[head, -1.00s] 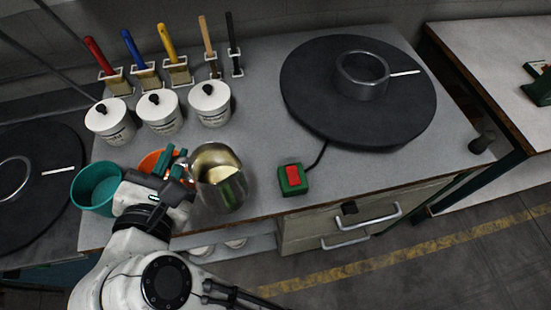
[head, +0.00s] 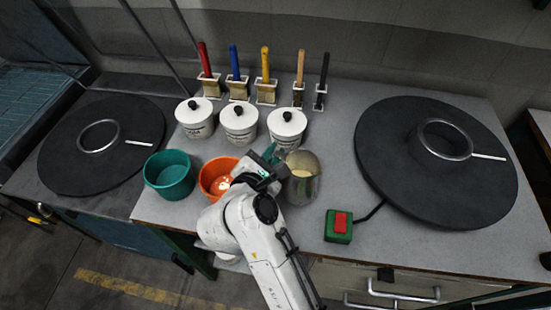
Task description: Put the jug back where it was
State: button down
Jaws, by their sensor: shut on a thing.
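The metal jug (head: 303,182) is in the middle of the head view, with pale cream-coloured content showing inside its mouth. My gripper (head: 277,172) is at the jug's left side and is shut on it. The jug looks upright. I cannot tell whether its base touches the grey worktop. The fingertips are partly hidden by my own wrist and the jug.
An orange bowl (head: 209,181) and a teal bowl (head: 167,184) stand left of the jug. White lidded jars (head: 240,125) stand behind. A green box with a red button (head: 338,225) is to the right, before a black disc (head: 390,150). Bare worktop lies between jug and box.

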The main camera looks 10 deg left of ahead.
jog(key=shift+w+d+f, duration=0.15)
jog(key=shift+w+f, duration=0.55)
jog(key=shift+f, duration=0.05)
jog(key=shift+f+p, duration=0.4)
jog(key=shift+f, duration=1.15)
jog(key=shift+f, duration=0.2)
jog(key=c, duration=1.2)
grip_release()
jog(key=shift+r, duration=0.25)
jog(key=b+v, duration=0.1)
jog(key=v, duration=1.1)
jog(key=shift+b, duration=0.3)
